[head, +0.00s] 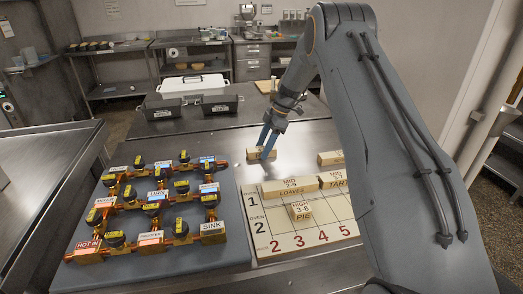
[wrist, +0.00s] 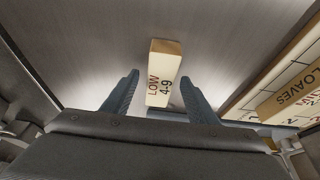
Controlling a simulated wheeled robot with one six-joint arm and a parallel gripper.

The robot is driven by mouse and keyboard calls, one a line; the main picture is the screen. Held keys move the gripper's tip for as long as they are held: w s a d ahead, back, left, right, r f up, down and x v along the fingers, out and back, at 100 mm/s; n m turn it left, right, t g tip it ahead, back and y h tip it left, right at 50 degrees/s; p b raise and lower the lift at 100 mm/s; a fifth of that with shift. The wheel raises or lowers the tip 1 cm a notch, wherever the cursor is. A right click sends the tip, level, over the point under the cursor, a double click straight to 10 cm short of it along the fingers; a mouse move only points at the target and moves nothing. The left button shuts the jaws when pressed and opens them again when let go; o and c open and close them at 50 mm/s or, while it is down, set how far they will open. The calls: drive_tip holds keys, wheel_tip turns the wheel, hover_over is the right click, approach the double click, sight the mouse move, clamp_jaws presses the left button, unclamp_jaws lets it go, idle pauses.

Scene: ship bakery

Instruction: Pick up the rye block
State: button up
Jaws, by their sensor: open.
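A pale block (head: 254,154) lies on the steel counter behind the numbered board, at my gripper (head: 267,145). In the wrist view the same block (wrist: 164,66) shows "LOW 4-9" on one face. The word rye is not readable on it. My gripper (wrist: 159,84) is open, with one blue finger on each side of the block's near end. No contact is visible. Another pale block (head: 330,157) lies farther right, partly cut off by my arm, its label unreadable.
The numbered board (head: 280,243) carries blocks marked LOAVES (head: 289,187), TART (head: 336,180) and PIE (head: 302,211). A grey panel with copper pipes and black valves (head: 150,264) lies left of it. Black pans (head: 219,105) stand behind. Counter left of the block is clear.

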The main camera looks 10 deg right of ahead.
drive_tip(key=shift+a+f, duration=0.1)
drive_tip(key=shift+f, duration=0.15)
drive_tip(key=c, duration=1.2)
drive_tip(key=shift+r, duration=0.1)
